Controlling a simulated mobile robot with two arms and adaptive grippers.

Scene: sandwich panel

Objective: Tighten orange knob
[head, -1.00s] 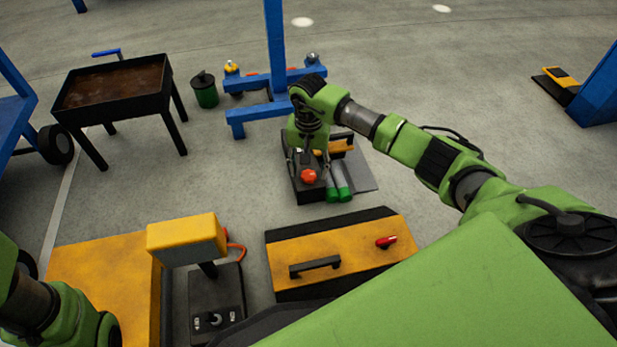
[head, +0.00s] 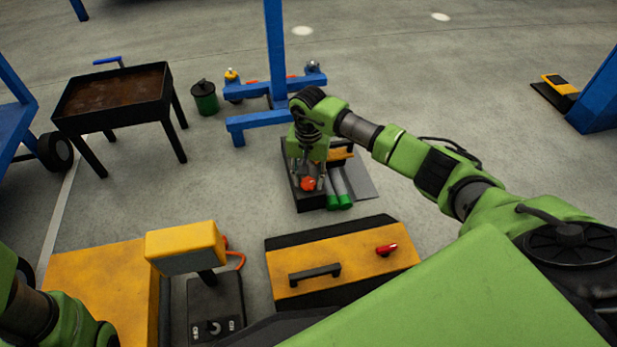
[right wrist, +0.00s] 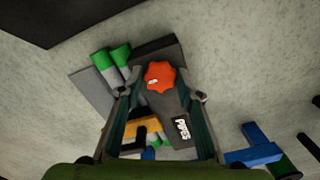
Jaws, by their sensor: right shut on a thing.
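The orange knob (head: 308,184) sits on top of a dark block-shaped panel (head: 304,203) in the middle of the head view. My right gripper (head: 307,182) reaches down over it, with a finger on each side of the knob. In the right wrist view the orange knob (right wrist: 160,75) is lobed, and the finger tips (right wrist: 160,94) of my right gripper stand to its left and right. Finger contact with the knob is hard to see there. My left arm shows at the lower left of the head view, but its gripper is out of frame.
Grey cylinders with green ends (head: 341,200) lie right beside the dark panel. A yellow case (head: 350,262) with a black handle stands nearer me. A blue stand (head: 278,122) rises behind the panel. A black trough table (head: 115,95) stands at the left.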

